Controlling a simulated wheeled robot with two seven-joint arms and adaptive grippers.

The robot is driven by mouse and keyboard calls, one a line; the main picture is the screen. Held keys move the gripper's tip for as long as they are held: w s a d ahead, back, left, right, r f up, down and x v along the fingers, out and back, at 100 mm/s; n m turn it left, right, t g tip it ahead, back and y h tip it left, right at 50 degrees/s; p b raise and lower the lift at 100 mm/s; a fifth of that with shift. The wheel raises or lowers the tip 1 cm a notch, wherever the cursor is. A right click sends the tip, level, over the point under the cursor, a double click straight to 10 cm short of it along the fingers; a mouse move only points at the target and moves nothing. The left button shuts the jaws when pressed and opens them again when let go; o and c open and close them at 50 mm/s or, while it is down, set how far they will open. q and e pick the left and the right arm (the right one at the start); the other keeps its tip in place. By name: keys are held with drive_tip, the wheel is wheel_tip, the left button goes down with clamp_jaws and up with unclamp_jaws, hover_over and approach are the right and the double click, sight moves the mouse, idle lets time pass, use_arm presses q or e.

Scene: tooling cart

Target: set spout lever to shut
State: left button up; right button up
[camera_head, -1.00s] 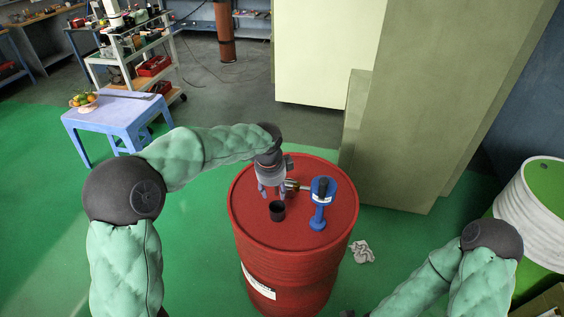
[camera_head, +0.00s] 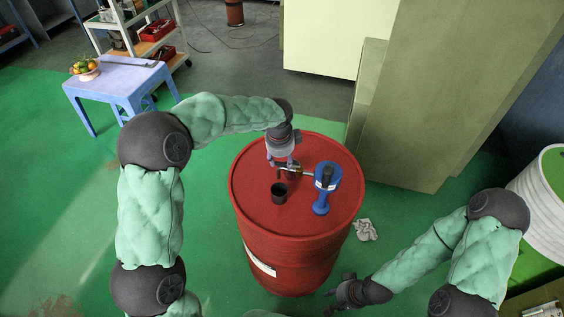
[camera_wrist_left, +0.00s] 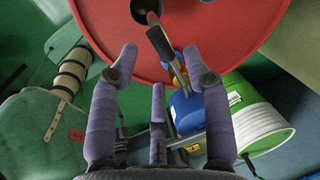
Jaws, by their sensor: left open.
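A blue stand (camera_head: 322,205) with a dark upright part stands on top of the red drum (camera_head: 250,205). A metal spout runs left from it, and a small dark lever on it is partly hidden by my gripper. In the left wrist view a dark flat lever (camera_wrist_left: 160,43) on a metal rod lies just ahead of the fingers, near the blue body (camera_wrist_left: 187,106). A black cup (camera_head: 280,193) stands on the drum below the spout. My left gripper (camera_head: 283,163) is open and empty, above the spout. My right gripper (camera_head: 340,294) is low, beside the drum; its fingers are unclear.
A blue table (camera_head: 118,84) with a fruit bowl stands at the back left, beside a tool cart (camera_head: 140,35). A tall olive cabinet (camera_head: 425,100) rises behind the drum. A white and green drum (camera_head: 543,215) is at the right. A crumpled rag (camera_head: 366,230) lies on the floor.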

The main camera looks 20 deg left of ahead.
use_arm(q)
drive_tip(key=shift+w+f, duration=0.15)
drive_tip(key=shift+f, duration=0.45)
drive_tip(key=shift+w+f, duration=0.15)
drive_tip(key=shift+f, duration=0.45)
clamp_jaws()
